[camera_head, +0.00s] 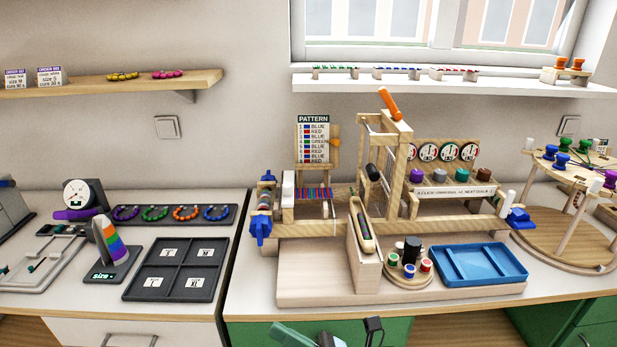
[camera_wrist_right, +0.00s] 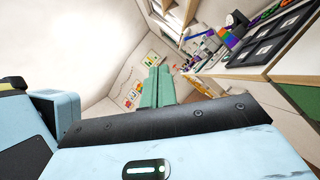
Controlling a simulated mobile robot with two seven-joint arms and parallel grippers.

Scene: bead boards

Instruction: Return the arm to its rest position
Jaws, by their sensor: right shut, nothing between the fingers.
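My right gripper (camera_head: 286,333) shows at the bottom edge of the head view, in front of the green cabinet front and below the worktop edge. Its green fingers point left and hold nothing. In the right wrist view the two fingers (camera_wrist_right: 158,84) are pressed together, with nothing between them. Most of my right arm is out of the head view. My left gripper is in neither view.
A wooden loom (camera_head: 390,213) stands on the right worktop, with a blue tray (camera_head: 446,272) in front. A dark sorting tray (camera_head: 177,268) and a rainbow cone (camera_head: 112,243) stand on the left worktop. Green drawers (camera_head: 245,333) lie below.

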